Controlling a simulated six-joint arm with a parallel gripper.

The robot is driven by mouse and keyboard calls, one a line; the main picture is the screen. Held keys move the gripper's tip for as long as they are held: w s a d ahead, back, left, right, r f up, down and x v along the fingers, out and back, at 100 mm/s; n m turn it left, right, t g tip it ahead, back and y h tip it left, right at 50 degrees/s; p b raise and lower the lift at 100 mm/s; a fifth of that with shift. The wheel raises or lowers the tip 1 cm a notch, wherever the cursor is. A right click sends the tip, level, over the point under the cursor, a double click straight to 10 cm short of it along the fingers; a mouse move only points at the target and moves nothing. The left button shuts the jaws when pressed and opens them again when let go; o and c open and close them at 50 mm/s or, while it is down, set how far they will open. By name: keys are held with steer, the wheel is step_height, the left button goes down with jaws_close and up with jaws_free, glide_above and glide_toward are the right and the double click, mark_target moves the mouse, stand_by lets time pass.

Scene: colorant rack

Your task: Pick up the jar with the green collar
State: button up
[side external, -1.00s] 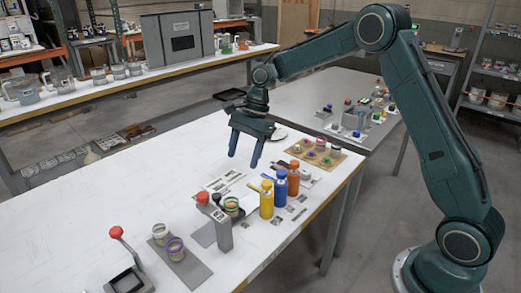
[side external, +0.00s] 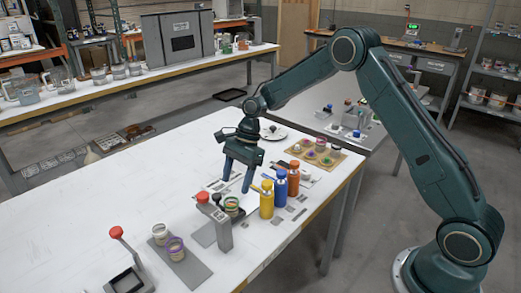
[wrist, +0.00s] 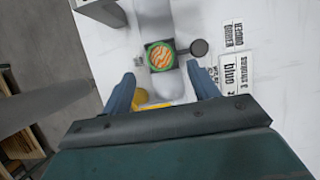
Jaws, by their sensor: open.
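The jar with the green collar (side external: 232,207) stands upright at the grey red-knobbed stand (side external: 222,236), which partly hides it in the side view.
Yellow (side external: 267,199), blue (side external: 281,187) and orange (side external: 293,179) bottles stand close to the right of the jar. Jars with white (side external: 160,234) and purple (side external: 175,248) collars stand on a grey plate (side external: 198,274) at front left. The table's left part (side external: 70,215) is clear.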

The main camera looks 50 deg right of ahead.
mark_target(231, 201)
steer(key=shift+x, duration=1.35)
steer(key=shift+x, duration=2.55)
steer(key=shift+d, duration=0.1)
steer(key=c, duration=1.1)
steer(key=shift+o, duration=0.2)
steer(key=shift+r, duration=0.3)
step_height(231, 201, up, 9)
